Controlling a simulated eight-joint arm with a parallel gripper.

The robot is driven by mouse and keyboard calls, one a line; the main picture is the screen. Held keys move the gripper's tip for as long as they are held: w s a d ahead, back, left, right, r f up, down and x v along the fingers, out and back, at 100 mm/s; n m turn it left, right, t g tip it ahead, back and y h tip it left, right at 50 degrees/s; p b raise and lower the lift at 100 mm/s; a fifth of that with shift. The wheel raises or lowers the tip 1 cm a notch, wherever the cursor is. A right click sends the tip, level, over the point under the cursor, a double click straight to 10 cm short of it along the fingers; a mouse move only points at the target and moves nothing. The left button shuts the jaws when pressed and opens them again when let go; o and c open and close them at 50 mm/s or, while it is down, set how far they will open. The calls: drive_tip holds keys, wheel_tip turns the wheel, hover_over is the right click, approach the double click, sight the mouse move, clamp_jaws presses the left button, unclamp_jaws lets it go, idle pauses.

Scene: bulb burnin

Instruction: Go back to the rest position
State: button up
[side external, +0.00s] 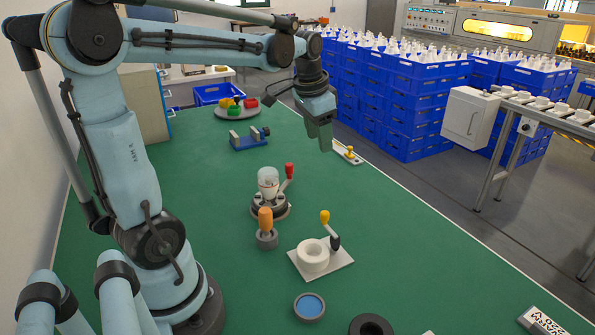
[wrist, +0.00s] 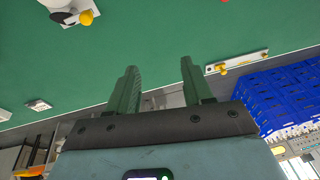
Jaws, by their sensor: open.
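My gripper (side external: 320,138) hangs from the raised arm over the far right part of the green table, pointing down. In the wrist view my gripper (wrist: 159,70) has its two fingers well apart, with nothing held between them. A white ring-shaped socket (side external: 313,256) stands on a white plate, beside a yellow-knobbed lever (side external: 331,230). No ring opening of the socket shows clearly in the wrist view.
An orange-handled tool (side external: 265,219) stands in a grey holder. A blue clamp (side external: 250,138), a round tray with coloured pieces (side external: 221,113) and a blue dish (side external: 309,306) are on the table. A white strip with a yellow knob (side external: 348,153) lies near its right edge. Stacked blue crates (side external: 400,100) stand beyond.

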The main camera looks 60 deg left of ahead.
drive_tip(key=s+d+f+t, duration=0.2)
drive_tip(key=s+d, duration=0.1)
drive_tip(key=d, duration=0.4)
drive_tip(key=s+d+f+t+h, duration=0.1)
drive_tip(key=s+d, duration=0.3)
drive_tip(key=d, duration=0.4)
drive_tip(key=shift+f+n+t, duration=0.4)
drive_tip(key=shift+f+t, duration=0.3)
drive_tip(key=shift+f, duration=0.2)
